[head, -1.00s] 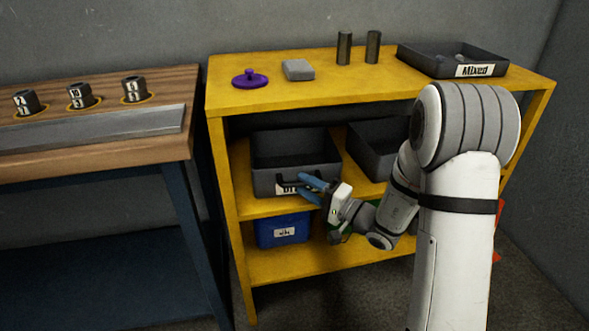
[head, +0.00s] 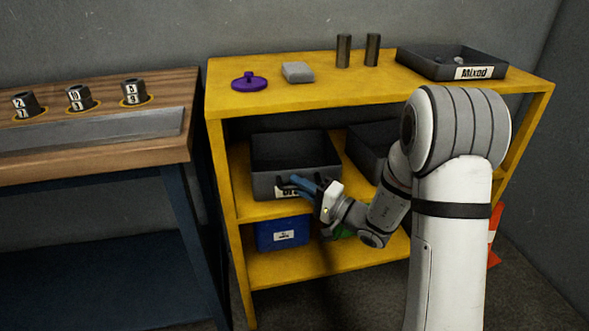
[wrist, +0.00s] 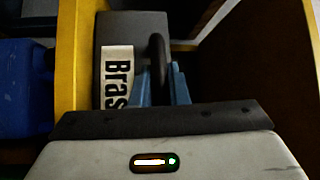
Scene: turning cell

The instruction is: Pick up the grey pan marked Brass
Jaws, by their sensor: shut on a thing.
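The grey pan marked Brass (head: 270,151) sits on the middle shelf of the yellow rack. Its white label, partly hidden by my fingers in the head view, reads "Bras" in the wrist view (wrist: 117,76). My gripper (head: 298,182) is at the front of the pan, its blue fingers shut on the dark handle (wrist: 158,62). In the wrist view the handle stands between the two fingers, just beside the label. The pan appears level and still on the shelf.
A second dark pan (head: 372,147) stands to the right on the same shelf, partly behind my arm. A blue bin (head: 283,233) is on the shelf below. The rack's yellow left post (head: 226,220) is close to the Brass pan.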

